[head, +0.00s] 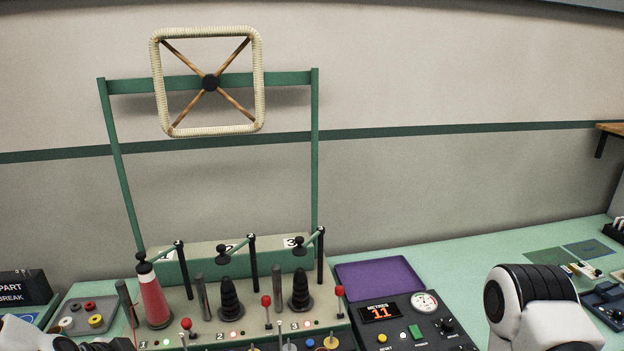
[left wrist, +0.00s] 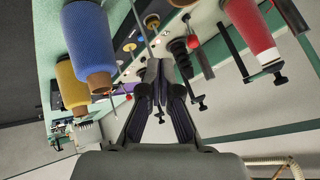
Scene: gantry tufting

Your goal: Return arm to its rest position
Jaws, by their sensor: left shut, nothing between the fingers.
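My left gripper (left wrist: 158,72) shows in the left wrist view with its dark fingers together and nothing between them. In the head view only a white and dark part of my left arm shows at the bottom left corner. My right arm shows as a white and black joint at the lower right of the head view; its gripper is not in view. In the left wrist view a blue cone (left wrist: 90,45) and a yellow cone (left wrist: 72,88) are left of the fingers, and a red cone (left wrist: 251,35) is to the right.
A green machine frame carries a square wrapped hoop (head: 258,75). Below stand the red cone (head: 153,298) and two black spindles (head: 230,298) with levers. A control box reading 11 (head: 380,312), a purple tray (head: 378,275) and a grey tray of rings (head: 110,306) are on the green bench (head: 480,255).

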